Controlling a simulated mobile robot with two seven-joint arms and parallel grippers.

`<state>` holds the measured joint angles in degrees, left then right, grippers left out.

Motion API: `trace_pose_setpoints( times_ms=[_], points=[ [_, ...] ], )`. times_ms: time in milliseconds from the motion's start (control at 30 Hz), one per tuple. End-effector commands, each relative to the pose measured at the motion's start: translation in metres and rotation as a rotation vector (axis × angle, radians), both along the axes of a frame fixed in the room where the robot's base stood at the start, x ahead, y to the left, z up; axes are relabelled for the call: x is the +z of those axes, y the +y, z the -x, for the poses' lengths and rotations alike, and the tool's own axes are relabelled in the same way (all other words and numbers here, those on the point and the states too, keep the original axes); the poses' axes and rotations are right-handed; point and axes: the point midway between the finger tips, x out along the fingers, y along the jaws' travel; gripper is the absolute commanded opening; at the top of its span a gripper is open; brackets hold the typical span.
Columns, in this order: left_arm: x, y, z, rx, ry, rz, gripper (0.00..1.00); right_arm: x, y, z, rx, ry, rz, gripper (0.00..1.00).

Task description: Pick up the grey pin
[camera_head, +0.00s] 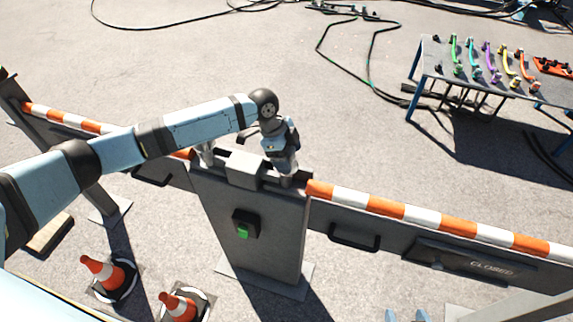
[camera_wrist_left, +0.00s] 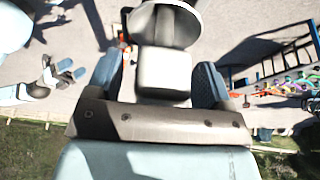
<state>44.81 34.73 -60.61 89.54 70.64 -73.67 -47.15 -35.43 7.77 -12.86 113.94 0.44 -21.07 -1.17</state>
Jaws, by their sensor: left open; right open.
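My left arm reaches over the grey gate post (camera_head: 255,235) in the head view. Its gripper (camera_head: 287,168) is at the right of the post's top, pointing down. In the left wrist view, the open left gripper (camera_wrist_left: 157,82) has a pale grey, rounded piece (camera_wrist_left: 164,72) between its fingers; this looks like the grey pin, with a round-edged part beyond it. I cannot tell whether the fingers touch it. The head view largely hides the pin behind the gripper.
A grey block (camera_head: 245,168) sits on the post beside the left gripper. An orange-and-white barrier (camera_head: 420,215) runs both ways from the post. Traffic cones (camera_head: 103,271) stand at lower left. A table (camera_head: 455,78) with coloured handles stands at the upper right. Cables lie behind.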

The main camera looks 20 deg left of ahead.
Motion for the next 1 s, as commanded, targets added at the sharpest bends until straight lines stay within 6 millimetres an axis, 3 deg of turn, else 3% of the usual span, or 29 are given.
trace_pose_setpoints(
  times_ms=[300, 600, 633, 1000],
  points=[
    [-0.0056, -0.0018, -0.0003, 0.002, -0.001, 0.000, 0.72, -0.0003, 0.0000, 0.0005, -0.001, 0.002, 0.000, 0.68],
    [-0.0052, -0.0018, -0.0003, 0.001, -0.001, 0.000, 0.03, -0.0001, 0.0004, 0.0005, -0.001, 0.003, -0.001, 0.68],
    [-0.0047, -0.0019, -0.0005, 0.001, -0.002, 0.001, 0.00, 0.0001, 0.0005, 0.0005, -0.001, 0.002, -0.001, 0.68],
    [0.0021, -0.0020, -0.0007, 0.000, -0.003, 0.001, 0.00, 0.0003, 0.0011, 0.0002, 0.000, 0.001, -0.002, 0.68]
  ],
)
